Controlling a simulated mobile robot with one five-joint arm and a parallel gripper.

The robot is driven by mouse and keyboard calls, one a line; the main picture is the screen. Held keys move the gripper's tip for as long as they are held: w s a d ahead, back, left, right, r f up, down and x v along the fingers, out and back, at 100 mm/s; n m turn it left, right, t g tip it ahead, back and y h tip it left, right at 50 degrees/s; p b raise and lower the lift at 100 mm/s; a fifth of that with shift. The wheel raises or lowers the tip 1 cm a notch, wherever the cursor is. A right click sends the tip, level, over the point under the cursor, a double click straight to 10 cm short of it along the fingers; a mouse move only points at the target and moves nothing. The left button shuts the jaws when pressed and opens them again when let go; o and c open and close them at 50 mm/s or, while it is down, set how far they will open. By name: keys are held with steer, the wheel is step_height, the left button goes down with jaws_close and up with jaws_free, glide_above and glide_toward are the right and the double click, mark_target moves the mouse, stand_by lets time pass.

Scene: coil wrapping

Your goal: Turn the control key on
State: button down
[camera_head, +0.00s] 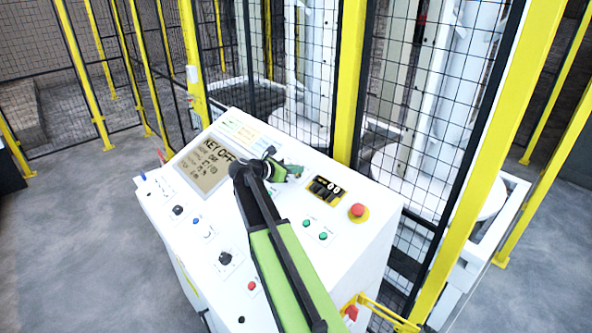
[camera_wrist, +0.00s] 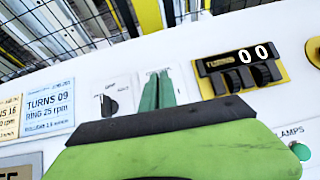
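My gripper (camera_head: 287,172) is over the upper part of the white control panel (camera_head: 205,245). In the wrist view its two green fingers (camera_wrist: 158,90) stand close side by side, pointing at the panel just below a small label. I cannot make out the control key; the fingers cover the spot below that label. Whether they hold anything or touch the panel is not clear. The panel's display (camera_head: 208,165) reads KEY OFF in the head view. A black rotary switch (camera_wrist: 108,105) sits left of the fingers, with its own label.
A turns counter (camera_wrist: 240,68) reading 00 is right of the fingers. A red mushroom button (camera_head: 357,210) is at the panel's right, green buttons (camera_head: 322,236) nearer. Printed cards (camera_wrist: 48,107) lie to the left. A yellow-framed mesh fence (camera_head: 350,80) stands behind the panel.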

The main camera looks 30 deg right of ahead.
steer(key=m+g, duration=0.2)
steer(key=m, duration=0.1)
steer(key=shift+w, duration=0.15)
steer(key=m+g, duration=0.2)
steer(key=m+g+y+p, duration=0.1)
steer(key=m+g, duration=0.1)
steer(key=m, duration=0.1)
steer(key=shift+r+p, duration=0.15)
steer(key=shift+p, duration=0.15)
steer(key=m+y, duration=0.1)
steer(key=m+g+y+p, duration=0.1)
steer(key=m, duration=0.1)
steer(key=m+g+p, duration=0.1)
steer(key=m, duration=0.1)
steer(key=shift+s+y, duration=0.25)
steer(key=shift+y, duration=0.15)
steer(key=shift+s+a+m+g+y+p, duration=0.1)
steer(key=shift+m+g+y+p, duration=0.5)
steer(key=shift+m+y, duration=0.7)
steer(key=shift+f+m, duration=0.2)
steer(key=shift+m, duration=0.2)
steer(key=c, duration=2.1)
jaws_free()
